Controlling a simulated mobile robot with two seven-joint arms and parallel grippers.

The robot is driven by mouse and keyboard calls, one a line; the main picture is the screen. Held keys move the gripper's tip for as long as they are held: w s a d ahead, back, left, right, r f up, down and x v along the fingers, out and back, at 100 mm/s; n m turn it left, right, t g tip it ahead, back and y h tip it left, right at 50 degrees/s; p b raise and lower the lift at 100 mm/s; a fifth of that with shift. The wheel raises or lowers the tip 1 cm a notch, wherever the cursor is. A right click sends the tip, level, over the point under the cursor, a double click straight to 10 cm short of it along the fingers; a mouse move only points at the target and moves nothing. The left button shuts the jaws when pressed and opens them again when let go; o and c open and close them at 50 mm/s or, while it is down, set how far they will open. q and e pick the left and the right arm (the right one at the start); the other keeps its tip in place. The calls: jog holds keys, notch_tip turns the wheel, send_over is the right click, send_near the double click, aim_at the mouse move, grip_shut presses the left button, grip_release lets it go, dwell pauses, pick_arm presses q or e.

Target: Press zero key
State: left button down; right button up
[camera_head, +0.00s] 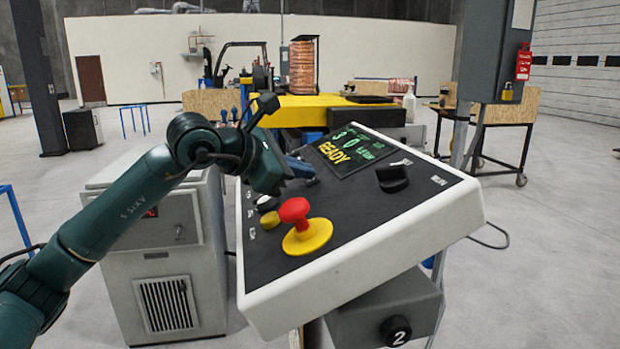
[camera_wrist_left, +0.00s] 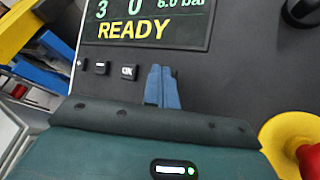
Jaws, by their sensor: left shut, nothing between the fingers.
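The slanted control panel (camera_head: 350,214) stands in front of me, with a white frame and a dark face. Its display (camera_head: 357,150) reads "READY" in yellow, with green figures above. In the left wrist view, a row of small dark keys lies under the display (camera_wrist_left: 150,20). One key (camera_wrist_left: 129,72) has a white mark I cannot read surely, and another key (camera_wrist_left: 100,68) has a white dash. My left gripper (camera_head: 308,171) is over the panel below the display. Its blue fingers (camera_wrist_left: 163,84) are shut and empty, just right of the marked key. Contact cannot be told. My right gripper is out of view.
A red mushroom button (camera_head: 294,210) on a yellow base stands up near the panel's front. A black rotary knob (camera_head: 392,178) is to the right, and a yellow button (camera_head: 270,220) to the left. A grey cabinet (camera_head: 155,262) stands left of the panel.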

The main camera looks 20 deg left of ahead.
pick_arm(q)
jog(key=shift+s+a+r+p, duration=0.15)
jog(key=shift+r+p, duration=0.1)
jog(key=shift+r, duration=0.15)
jog(key=shift+s+a+r+p, duration=0.1)
jog(key=shift+a+r+p, duration=0.1)
jog(key=shift+r, duration=0.15)
jog(key=shift+r, duration=0.1)
jog(key=r+p, duration=0.1)
jog(key=a+r, duration=0.1)
jog(key=r, duration=0.1)
jog(key=s+r+p, duration=0.1)
jog(key=shift+a+r+p, duration=0.2)
jog(key=shift+a+p, duration=0.05)
jog(key=shift+p, duration=0.05)
dwell(0.7)
